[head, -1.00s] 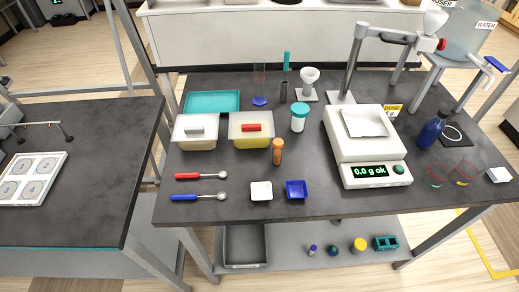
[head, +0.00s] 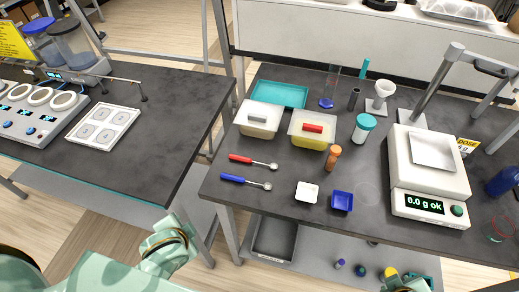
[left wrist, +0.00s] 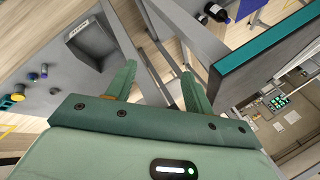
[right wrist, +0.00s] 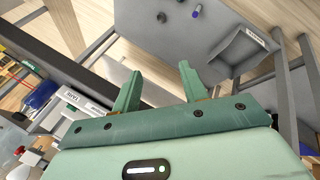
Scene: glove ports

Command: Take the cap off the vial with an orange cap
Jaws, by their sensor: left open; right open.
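The vial (head: 332,163) with an orange cap (head: 335,150) stands upright on the dark bench in the head view, right of the two lidded tubs and left of a white jar. The cap sits on top of it. My left gripper (left wrist: 160,82) is open and empty in the left wrist view. My right gripper (right wrist: 158,80) is open and empty in the right wrist view. The vial shows in neither wrist view.
Near the vial are a white-lidded tub (head: 306,140), a teal-capped jar (head: 361,134), a white dish (head: 307,192), a blue dish (head: 342,201) and a balance (head: 425,175). Spoons (head: 245,181) lie at left. A gap separates this bench from the left bench (head: 150,125).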

